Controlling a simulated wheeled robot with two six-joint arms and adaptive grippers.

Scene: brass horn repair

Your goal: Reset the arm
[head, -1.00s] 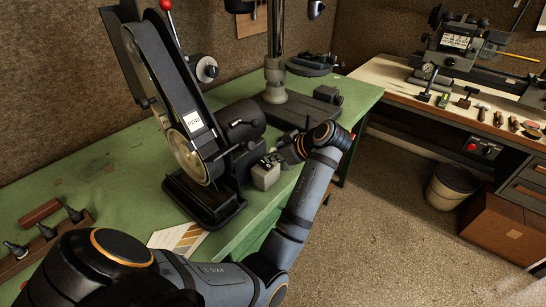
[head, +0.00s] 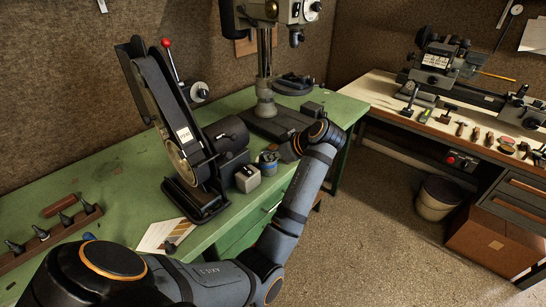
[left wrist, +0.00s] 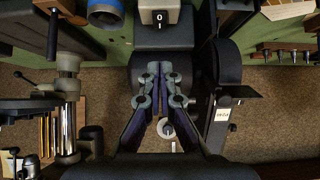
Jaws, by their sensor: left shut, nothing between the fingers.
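My left arm comes in from the lower left of the head view, and its wrist bends back over the right end of the green bench (head: 115,170). In the left wrist view my left gripper (left wrist: 162,75) is shut, with its fingers together and nothing between them. In the head view its fingers are mostly hidden by the wrist. Near it is the grey switch box (head: 247,178), whose 0/1 switch also shows in the left wrist view (left wrist: 160,17). My right gripper is not in view.
A belt sander (head: 184,140) stands left of the wrist. A drill press (head: 264,70) stands behind it. A blue-rimmed cup (head: 268,160) sits beside the switch box. A wooden rack (head: 30,255) is at the left. Open floor (head: 385,225) lies right of the bench.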

